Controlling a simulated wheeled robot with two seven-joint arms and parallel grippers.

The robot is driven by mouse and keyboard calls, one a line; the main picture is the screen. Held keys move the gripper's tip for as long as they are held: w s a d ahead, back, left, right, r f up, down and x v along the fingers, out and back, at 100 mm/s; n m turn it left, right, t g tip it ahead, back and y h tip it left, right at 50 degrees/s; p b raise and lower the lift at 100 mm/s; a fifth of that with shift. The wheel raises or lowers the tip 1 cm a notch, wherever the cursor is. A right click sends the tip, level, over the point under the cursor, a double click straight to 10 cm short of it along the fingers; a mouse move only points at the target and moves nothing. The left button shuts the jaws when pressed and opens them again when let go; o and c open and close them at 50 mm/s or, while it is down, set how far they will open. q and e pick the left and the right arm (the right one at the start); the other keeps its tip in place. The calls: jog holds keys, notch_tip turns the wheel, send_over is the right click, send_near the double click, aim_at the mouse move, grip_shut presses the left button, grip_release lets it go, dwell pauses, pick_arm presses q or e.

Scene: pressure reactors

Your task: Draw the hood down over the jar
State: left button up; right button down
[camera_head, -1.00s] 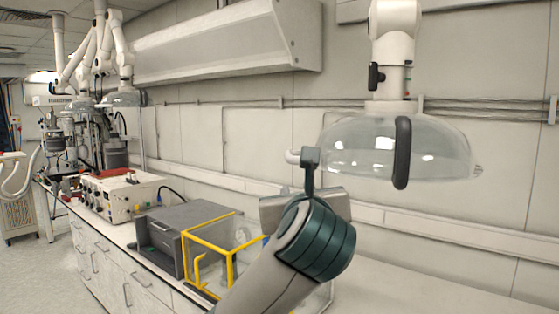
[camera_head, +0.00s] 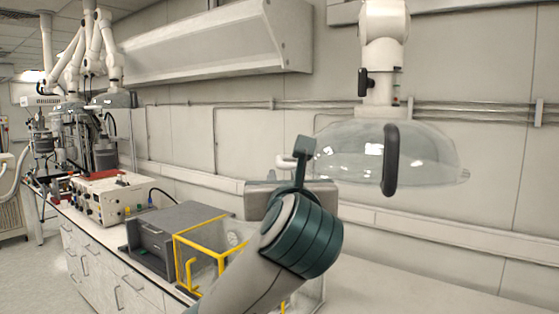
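The hood (camera_head: 345,158) is a clear dome that hangs from a jointed white arm (camera_head: 384,50) in front of the wall. A long black upright handle (camera_head: 391,160) sits on its near side. My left gripper (camera_head: 303,150) is at the left of the hood, with its teal wrist below. One dark finger points up near the hood's left rim. I cannot tell if it touches the rim, and the other finger is not clear. No jar can be made out; my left arm hides part of the bench. My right gripper is not in view.
A yellow-framed clear box (camera_head: 205,250) and a dark grey instrument (camera_head: 165,235) stand on the bench left of my arm. A white control box (camera_head: 105,198) is farther back. The bench at right (camera_head: 400,290) looks clear.

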aim_at(280, 166)
pick_arm(q)
jog(key=w+p, duration=0.2)
jog(key=w, duration=0.2)
jog(key=w+p, duration=0.2)
jog(key=w, duration=0.2)
jog(key=w+p, duration=0.2)
jog(key=w, duration=0.3)
jog(key=shift+a+r, duration=0.1)
jog(key=shift+a, duration=0.3)
jog(key=shift+w, duration=0.75)
grip_shut()
